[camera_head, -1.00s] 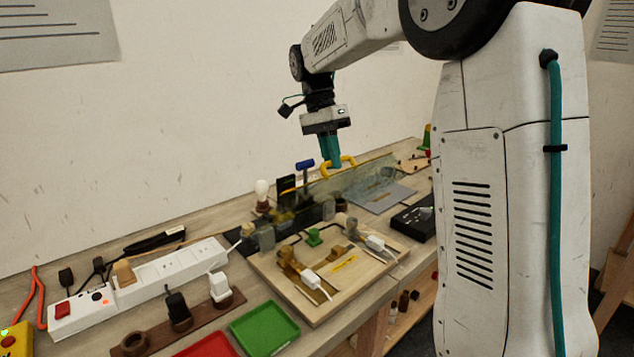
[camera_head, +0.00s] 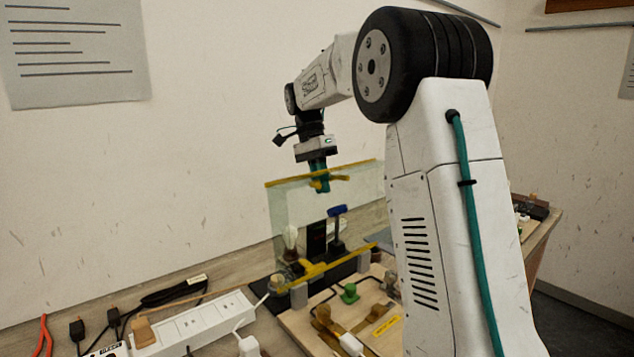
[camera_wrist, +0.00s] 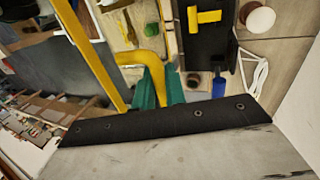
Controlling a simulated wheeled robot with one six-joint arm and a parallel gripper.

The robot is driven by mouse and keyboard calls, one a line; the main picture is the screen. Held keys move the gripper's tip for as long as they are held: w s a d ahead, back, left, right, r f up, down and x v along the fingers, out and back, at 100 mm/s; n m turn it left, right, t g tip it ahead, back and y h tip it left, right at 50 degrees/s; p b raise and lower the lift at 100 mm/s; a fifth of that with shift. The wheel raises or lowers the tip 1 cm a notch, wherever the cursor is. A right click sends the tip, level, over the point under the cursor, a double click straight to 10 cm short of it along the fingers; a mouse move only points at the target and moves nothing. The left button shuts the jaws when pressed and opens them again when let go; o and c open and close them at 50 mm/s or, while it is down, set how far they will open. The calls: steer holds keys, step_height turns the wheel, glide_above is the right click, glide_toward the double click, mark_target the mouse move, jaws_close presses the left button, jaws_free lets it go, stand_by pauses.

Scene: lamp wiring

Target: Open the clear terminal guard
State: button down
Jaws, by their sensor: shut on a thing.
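The clear terminal guard (camera_head: 290,208) stands roughly upright in the head view, a see-through pane with a yellow strip along its top edge. A yellow bar (camera_head: 325,266) runs along its lower side, by the wooden terminal board (camera_head: 296,325). My gripper (camera_head: 320,187) is at the top of the pane, its green fingers shut on the guard's yellow handle (camera_head: 341,179). In the wrist view the fingers (camera_wrist: 160,85) close on the bent yellow handle (camera_wrist: 138,58), beside a long yellow strip (camera_wrist: 92,55). The exact grip contact is partly hidden by the fingers.
A light bulb (camera_head: 291,238) and a blue-topped tool (camera_head: 337,212) stand behind the pane. A white power strip (camera_head: 195,322) lies to the left, with black cables (camera_head: 172,292) near the wall. My arm hides the bench's right part.

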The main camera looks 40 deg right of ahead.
steer(key=shift+w+f, duration=0.15)
steer(key=shift+w, duration=0.4)
steer(key=shift+w, duration=0.1)
steer(key=c, duration=1.5)
jaws_free()
steer(key=shift+w, duration=0.2)
steer(key=shift+o, duration=0.2)
steer(key=shift+s, duration=0.1)
steer(key=v, duration=0.7)
steer(key=shift+r, duration=0.4)
